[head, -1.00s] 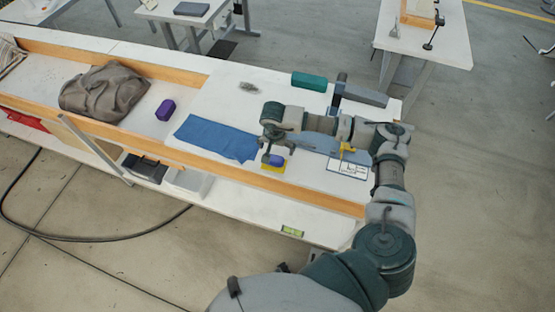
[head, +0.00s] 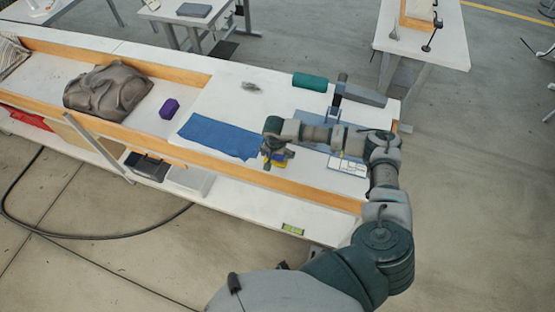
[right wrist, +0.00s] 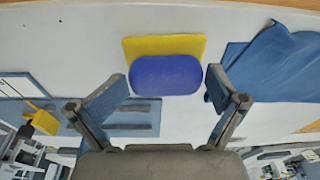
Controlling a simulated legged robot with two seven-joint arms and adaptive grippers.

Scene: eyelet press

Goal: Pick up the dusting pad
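The dusting pad appears to be the rounded blue block (right wrist: 167,75) lying on a yellow piece (right wrist: 185,47) on the white table top. In the head view the blue pad (head: 284,154) is partly hidden behind my right gripper (head: 270,158). In the right wrist view my right gripper (right wrist: 168,95) is open. One finger is on each side of the pad, with a gap on both sides, and nothing is held. My left gripper is not in view.
A blue cloth (head: 220,136) lies left of the pad. A purple block (head: 169,108) and a brown bag (head: 108,91) are further left. A wooden edge (head: 300,188) runs along the front.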

